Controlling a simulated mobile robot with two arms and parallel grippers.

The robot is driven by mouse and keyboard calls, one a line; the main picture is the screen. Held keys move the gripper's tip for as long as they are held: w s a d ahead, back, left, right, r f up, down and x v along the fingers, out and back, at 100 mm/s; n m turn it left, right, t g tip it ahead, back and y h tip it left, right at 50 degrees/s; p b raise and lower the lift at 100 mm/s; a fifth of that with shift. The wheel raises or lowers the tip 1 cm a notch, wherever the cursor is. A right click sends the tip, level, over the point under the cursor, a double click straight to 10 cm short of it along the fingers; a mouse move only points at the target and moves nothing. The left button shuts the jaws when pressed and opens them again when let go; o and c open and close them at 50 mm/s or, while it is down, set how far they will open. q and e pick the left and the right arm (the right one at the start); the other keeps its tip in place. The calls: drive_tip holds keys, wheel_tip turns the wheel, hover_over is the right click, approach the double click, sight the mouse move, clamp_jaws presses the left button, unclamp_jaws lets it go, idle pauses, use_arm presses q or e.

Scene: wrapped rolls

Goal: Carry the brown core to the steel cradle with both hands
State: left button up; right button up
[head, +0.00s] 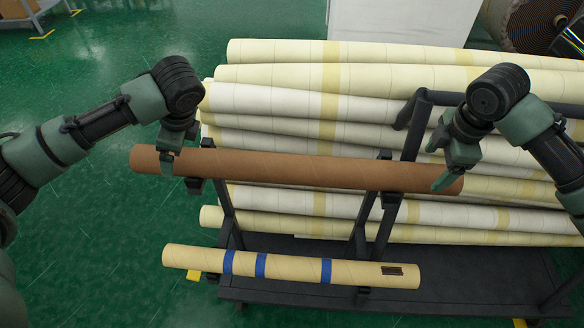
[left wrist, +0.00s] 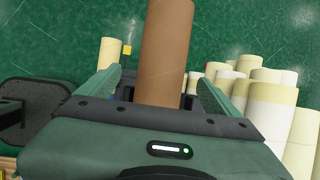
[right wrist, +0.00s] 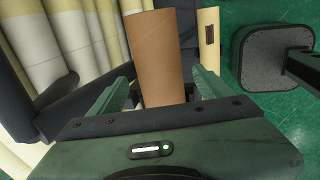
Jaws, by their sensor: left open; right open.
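The brown core (head: 290,170) is a long cardboard tube lying roughly level across the upper arms of a dark rack. My left gripper (head: 170,158) is open at the core's left end. In the left wrist view the core (left wrist: 165,50) runs between the spread fingers (left wrist: 170,92). My right gripper (head: 450,172) is open at the core's right end. In the right wrist view the core (right wrist: 156,55) also lies between the spread fingers (right wrist: 155,90). I cannot tell which part is the steel cradle.
A tan tube with blue bands (head: 300,268) lies on lower arms of the dark rack (head: 228,215). Several cream wrapped rolls (head: 400,60) are stacked behind. Open green floor (head: 90,250) lies to the left. A white box-like block (head: 400,20) stands at the back.

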sight(429, 171)
use_arm(q)
drive_tip(key=x, duration=0.7)
drive_tip(key=shift+w+f, duration=0.1)
drive_tip(key=shift+w, duration=0.05)
use_arm(e)
drive_tip(key=f, duration=0.2)
drive_tip(key=w+f, duration=0.1)
drive_tip(key=f, duration=0.4)
drive_tip(key=shift+w, duration=0.35)
use_arm(q)
drive_tip(key=c, duration=1.4)
use_arm(e)
drive_tip(key=c, duration=1.4)
use_arm(q)
clamp_jaws()
use_arm(e)
clamp_jaws()
drive_tip(key=shift+r, duration=0.1)
